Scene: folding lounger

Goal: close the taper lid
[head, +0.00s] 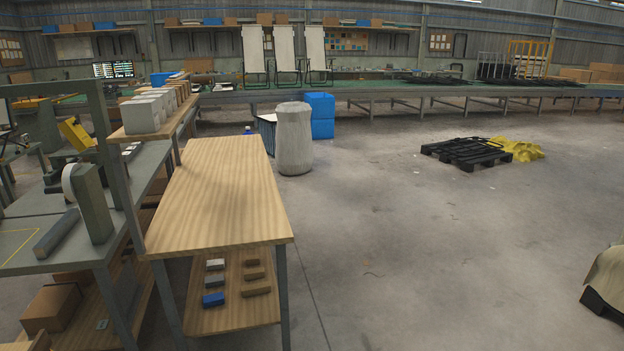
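I cannot make out a taper lid for certain. A grey upright unit with a white roll (88,200) stands on the grey workbench (135,192) at the left; it could be the taper, but I cannot tell. A dark grey bar (56,233) lies on the bench in front of it. A tilted yellow part (76,133) shows farther back at the left; I cannot tell what it belongs to. Neither of my grippers is in view.
A bare wooden table (215,195) stands right of the bench, with small blocks on its lower shelf. A black pallet (464,153) lies at the right. The floor between is clear.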

